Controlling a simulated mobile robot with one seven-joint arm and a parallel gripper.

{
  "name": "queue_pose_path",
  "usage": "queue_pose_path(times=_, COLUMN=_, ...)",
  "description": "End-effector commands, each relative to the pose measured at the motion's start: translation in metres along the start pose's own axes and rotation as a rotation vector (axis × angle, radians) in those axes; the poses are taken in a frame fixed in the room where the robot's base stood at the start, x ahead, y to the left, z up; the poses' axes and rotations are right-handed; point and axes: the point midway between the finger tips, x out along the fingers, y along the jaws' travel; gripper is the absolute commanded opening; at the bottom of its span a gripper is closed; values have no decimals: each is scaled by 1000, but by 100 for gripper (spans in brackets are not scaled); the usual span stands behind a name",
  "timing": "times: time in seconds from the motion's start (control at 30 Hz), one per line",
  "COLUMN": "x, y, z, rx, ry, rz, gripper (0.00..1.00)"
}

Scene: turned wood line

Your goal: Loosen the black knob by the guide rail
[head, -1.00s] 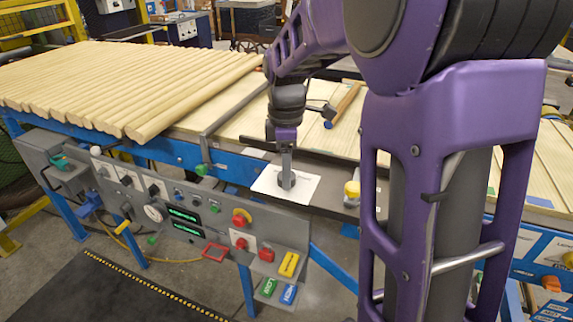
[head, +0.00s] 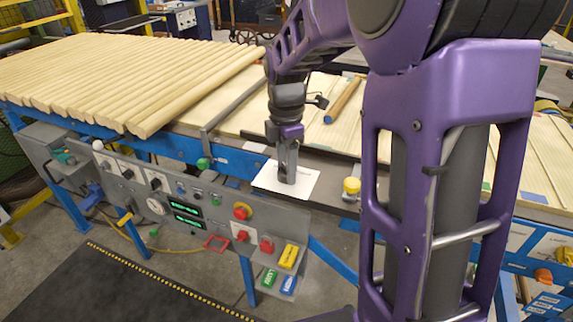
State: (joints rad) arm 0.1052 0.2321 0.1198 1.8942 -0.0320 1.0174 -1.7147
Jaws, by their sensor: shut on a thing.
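My gripper (head: 288,180) points straight down in the middle of the head view, at the near edge of the table. Its fingers are shut over a white sheet (head: 305,187). The black knob is at the fingertips and is hidden by them, so I cannot see its shape or how far it is turned. The guide rail (head: 233,106), a grey bar, lies across the table to the left of my gripper. A green knob (head: 203,163) sits at its near end, apart from my gripper.
Wooden rods (head: 130,80) cover the table's left part. A yellow knob (head: 351,187) stands to the right of my gripper. A control panel (head: 130,192) with a red button (head: 242,211) hangs below the front edge.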

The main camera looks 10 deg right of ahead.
Motion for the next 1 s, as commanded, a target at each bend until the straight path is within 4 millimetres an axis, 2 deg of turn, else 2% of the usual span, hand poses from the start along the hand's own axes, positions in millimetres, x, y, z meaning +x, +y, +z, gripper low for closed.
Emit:
queue_pose_path(times=0.2, x=-1, y=1, z=0, rx=-3, ry=-1, rz=3, gripper=0)
queue_pose_path(times=0.23, x=-1, y=1, z=0, rx=-3, ry=-1, rz=3, gripper=53)
queue_pose_path(times=0.4, x=-1, y=1, z=0, rx=-2, ry=-1, rz=2, gripper=81)
queue_pose_path(times=0.77, x=-5, y=1, z=0, rx=0, ry=-1, rz=2, gripper=81)
queue_pose_path(times=0.87, x=-18, y=1, z=0, rx=0, ry=-1, rz=3, gripper=81)
queue_pose_path(times=1.0, x=-48, y=1, z=0, rx=0, ry=-1, rz=6, gripper=81)
